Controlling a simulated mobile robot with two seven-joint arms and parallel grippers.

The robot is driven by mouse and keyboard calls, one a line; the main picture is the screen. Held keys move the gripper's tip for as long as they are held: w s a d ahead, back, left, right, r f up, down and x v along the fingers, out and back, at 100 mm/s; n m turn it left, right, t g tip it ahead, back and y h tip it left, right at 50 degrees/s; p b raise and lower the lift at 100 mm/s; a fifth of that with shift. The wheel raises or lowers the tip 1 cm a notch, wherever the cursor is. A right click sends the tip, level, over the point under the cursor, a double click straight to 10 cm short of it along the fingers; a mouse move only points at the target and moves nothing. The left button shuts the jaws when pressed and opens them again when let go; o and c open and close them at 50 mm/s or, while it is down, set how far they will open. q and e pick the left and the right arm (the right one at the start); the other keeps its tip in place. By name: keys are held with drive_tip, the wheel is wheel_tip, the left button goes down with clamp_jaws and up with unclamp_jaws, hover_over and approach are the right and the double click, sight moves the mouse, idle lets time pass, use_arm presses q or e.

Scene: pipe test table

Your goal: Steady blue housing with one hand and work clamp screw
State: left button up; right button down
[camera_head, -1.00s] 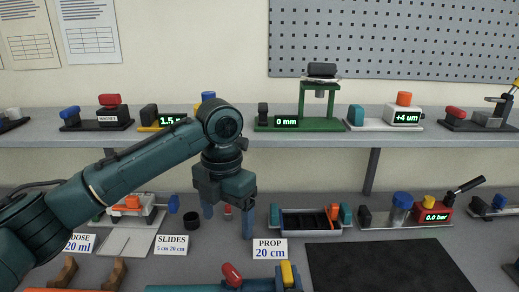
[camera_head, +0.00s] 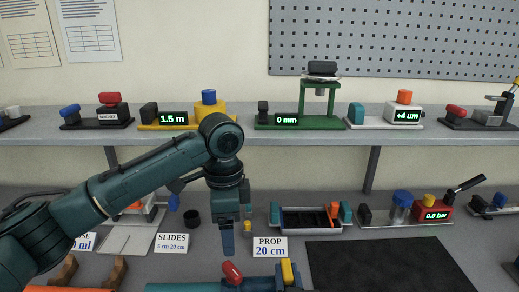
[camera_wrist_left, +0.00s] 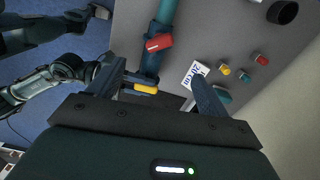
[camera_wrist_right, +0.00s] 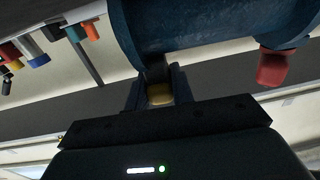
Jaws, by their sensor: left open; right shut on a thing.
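The blue housing (camera_head: 185,287) lies at the bottom edge of the head view, mostly cut off; it also shows as a thick cylinder in the right wrist view (camera_wrist_right: 215,25). A red handle (camera_head: 232,272) sticks up from it. A yellow piece (camera_head: 287,270) sits to the right; my right gripper (camera_wrist_right: 158,88) is shut on it, one finger on each side. My left gripper (camera_head: 229,247) hangs fingers down just above the red handle, seen edge-on and apart from it. In the left wrist view its fingers are spread, with the red handle (camera_wrist_left: 158,42) and housing beyond. Which piece is the clamp screw I cannot tell.
A black mat (camera_head: 375,265) lies to the right. A card reading PROP 20 cm (camera_head: 270,247) stands behind the housing. Behind are a black tray (camera_head: 310,230) and a pressure device (camera_head: 432,213). A raised shelf (camera_head: 235,135) with several instruments runs along the back.

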sight(232, 268)
use_arm(q)
wheel_tip(232, 268, down, 13)
drive_tip(key=n, duration=0.6)
drive_tip(key=shift+r+n, duration=0.1)
drive_tip(key=shift+n, duration=0.2)
idle(0.4)
drive_tip(key=c, duration=1.2)
drive_tip(key=shift+o, duration=0.2)
drive_tip(key=shift+m, duration=1.7)
